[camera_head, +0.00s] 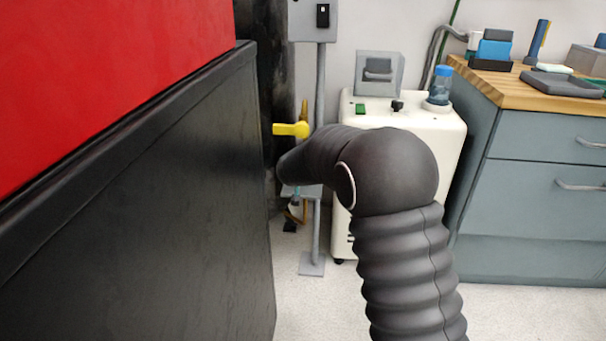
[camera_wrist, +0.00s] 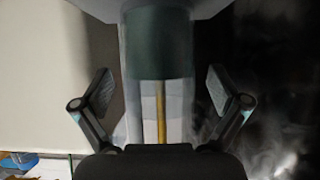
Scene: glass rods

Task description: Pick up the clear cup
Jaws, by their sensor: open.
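I cannot make out a clear cup for certain in either view. In the head view, a see-through container with a blue top (camera_head: 440,84) stands on a white cabinet, to the right of my arm. My gripper (camera_wrist: 160,83) is open in the wrist view, its two fingers wide apart with nothing held. Beyond the fingers are a dark green block and a yellow-brown rod (camera_wrist: 161,112) on a pale grey surface.
A black-sided panel (camera_head: 150,210) with a red top fills the left. A yellow handle (camera_head: 291,129) and a grey post (camera_head: 319,110) are close to my arm. The white cabinet (camera_head: 445,150) and a grey drawer unit (camera_head: 540,190) stand right. Bare floor shows in front of the drawers.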

